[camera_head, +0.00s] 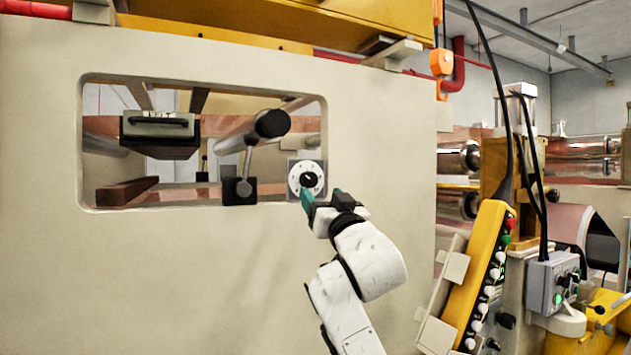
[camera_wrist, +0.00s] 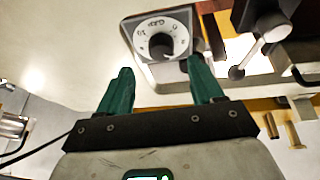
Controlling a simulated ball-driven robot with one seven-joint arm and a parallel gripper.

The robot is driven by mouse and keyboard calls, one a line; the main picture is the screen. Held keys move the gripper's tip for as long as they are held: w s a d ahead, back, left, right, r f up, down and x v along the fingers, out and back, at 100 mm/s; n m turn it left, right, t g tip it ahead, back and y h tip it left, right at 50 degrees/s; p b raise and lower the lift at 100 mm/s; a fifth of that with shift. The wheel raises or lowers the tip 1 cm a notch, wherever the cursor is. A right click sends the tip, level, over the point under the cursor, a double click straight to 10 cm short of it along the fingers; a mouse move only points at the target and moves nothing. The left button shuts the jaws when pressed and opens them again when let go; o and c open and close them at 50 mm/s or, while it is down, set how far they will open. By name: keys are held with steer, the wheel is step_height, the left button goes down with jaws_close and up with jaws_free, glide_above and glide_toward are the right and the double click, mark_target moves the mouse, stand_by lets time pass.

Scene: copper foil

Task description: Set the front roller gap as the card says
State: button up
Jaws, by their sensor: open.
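A white round dial (camera_head: 296,170) with a black knob (camera_head: 307,180) sits on a grey plate at the lower right corner of the opening in the cream panel. In the wrist view the dial (camera_wrist: 147,26) shows dark marks too small to read surely, around the black knob (camera_wrist: 161,46). My gripper (camera_head: 321,194) is open, its green fingers (camera_wrist: 160,68) close below the knob. The right fingertip overlaps the dial's edge in the wrist view; I cannot tell whether it touches. I cannot make out a card.
Left of the dial are a black block with a lever (camera_head: 240,190) and a black-ended cylinder (camera_head: 271,124). A black-handled box (camera_head: 158,124) hangs further left. A yellow button panel (camera_head: 481,275) stands at right. The cream panel (camera_head: 200,275) below is bare.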

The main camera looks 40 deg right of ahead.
mark_target(310, 183)
steer(key=shift+p+x, duration=0.8)
steer(key=shift+x, duration=2.35)
steer(key=shift+a, duration=0.1)
steer(key=shift+c, duration=0.3)
steer(key=c, duration=1)
steer(key=shift+a+f+m, duration=0.1)
steer(key=shift+m, duration=0.2)
